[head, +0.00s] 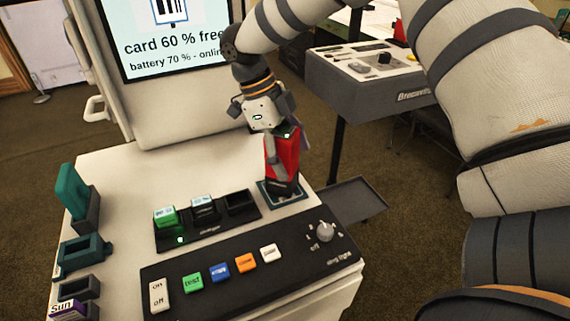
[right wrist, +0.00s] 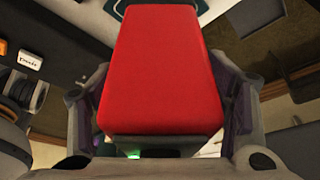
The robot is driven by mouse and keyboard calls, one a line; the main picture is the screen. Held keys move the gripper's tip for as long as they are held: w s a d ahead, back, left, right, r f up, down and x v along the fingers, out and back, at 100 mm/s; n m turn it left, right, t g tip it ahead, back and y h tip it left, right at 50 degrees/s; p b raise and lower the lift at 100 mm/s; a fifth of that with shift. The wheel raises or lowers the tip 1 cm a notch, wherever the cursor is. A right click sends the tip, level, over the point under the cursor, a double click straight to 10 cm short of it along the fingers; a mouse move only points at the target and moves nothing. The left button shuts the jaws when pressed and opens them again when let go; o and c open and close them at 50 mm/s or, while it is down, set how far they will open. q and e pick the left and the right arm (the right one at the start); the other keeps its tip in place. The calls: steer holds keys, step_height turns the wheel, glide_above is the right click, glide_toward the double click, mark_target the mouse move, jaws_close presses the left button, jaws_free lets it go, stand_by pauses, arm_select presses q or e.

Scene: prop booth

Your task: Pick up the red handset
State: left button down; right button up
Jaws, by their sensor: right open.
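The red handset (head: 284,156) stands upright in a dark cradle (head: 291,204) at the right side of the white booth counter. My right gripper (head: 272,145) comes down over it from above, with a finger along its near left side. In the right wrist view the handset (right wrist: 160,75) fills the middle, between the two fingers of the open gripper (right wrist: 160,140). A gap shows beside the handset on each side near the fingers; contact cannot be told. My left gripper is not in view.
A black charger block (head: 207,222) with a green and a dark battery stands left of the cradle. A button panel (head: 245,267) lies in front. A teal item (head: 72,190) and holders line the left edge. A screen (head: 165,35) stands behind. A grey tray (head: 347,200) juts out right.

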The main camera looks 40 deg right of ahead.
steer(key=shift+f, duration=0.1)
jaws_close()
stand_by(0.3)
